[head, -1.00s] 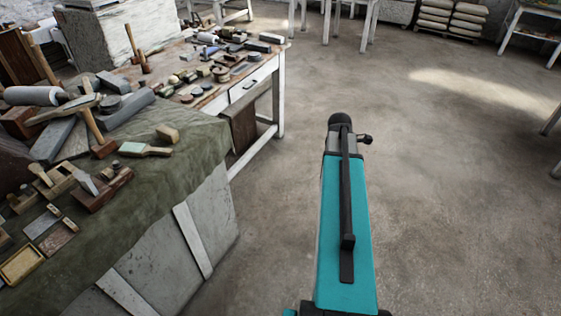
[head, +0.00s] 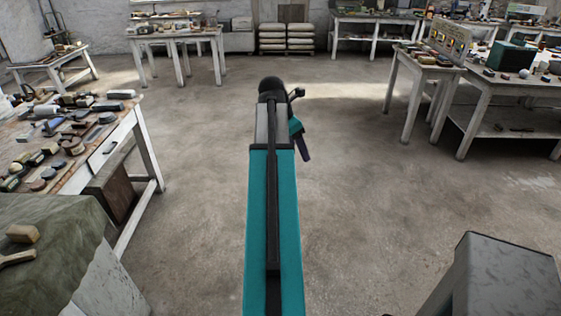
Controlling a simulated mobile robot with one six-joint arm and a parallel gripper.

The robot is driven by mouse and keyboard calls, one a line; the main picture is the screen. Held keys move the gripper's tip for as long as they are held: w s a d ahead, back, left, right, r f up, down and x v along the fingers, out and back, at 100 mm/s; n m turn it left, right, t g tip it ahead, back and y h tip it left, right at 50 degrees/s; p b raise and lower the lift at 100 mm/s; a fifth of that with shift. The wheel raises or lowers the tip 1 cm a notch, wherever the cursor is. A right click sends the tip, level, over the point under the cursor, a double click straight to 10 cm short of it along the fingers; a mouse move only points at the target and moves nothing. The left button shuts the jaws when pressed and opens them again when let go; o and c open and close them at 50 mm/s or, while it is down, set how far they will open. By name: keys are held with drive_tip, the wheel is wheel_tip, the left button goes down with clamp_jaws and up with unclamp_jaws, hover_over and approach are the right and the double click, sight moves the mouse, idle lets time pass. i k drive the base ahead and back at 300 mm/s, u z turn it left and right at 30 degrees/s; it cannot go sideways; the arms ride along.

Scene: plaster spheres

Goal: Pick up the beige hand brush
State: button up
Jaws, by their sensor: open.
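No beige hand brush can be made out for certain. At the left edge, on the cloth-covered bench (head: 60,240), a wooden handle-like piece (head: 16,258) is cut off by the frame, and I cannot tell whether it belongs to a brush. A beige block (head: 22,233) lies just behind it. My teal arm reaches forward through the middle of the view, over open floor and to the right of the bench. My gripper is not visible; the far end of the arm is hidden behind its own links.
A wooden worktable (head: 95,137) with many small tools stands at the left behind the bench. A grey block-like object (head: 500,280) rises at the lower right. More tables line the right and back, with stacked sacks (head: 286,38) at the back. The middle floor is clear.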

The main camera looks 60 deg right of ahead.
sight(29, 234)
drive_tip(key=u, duration=1.1)
drive_tip(key=i, duration=0.95)
drive_tip(key=z, duration=0.2)
drive_tip(key=k, duration=0.15)
drive_tip(key=u, duration=1.15)
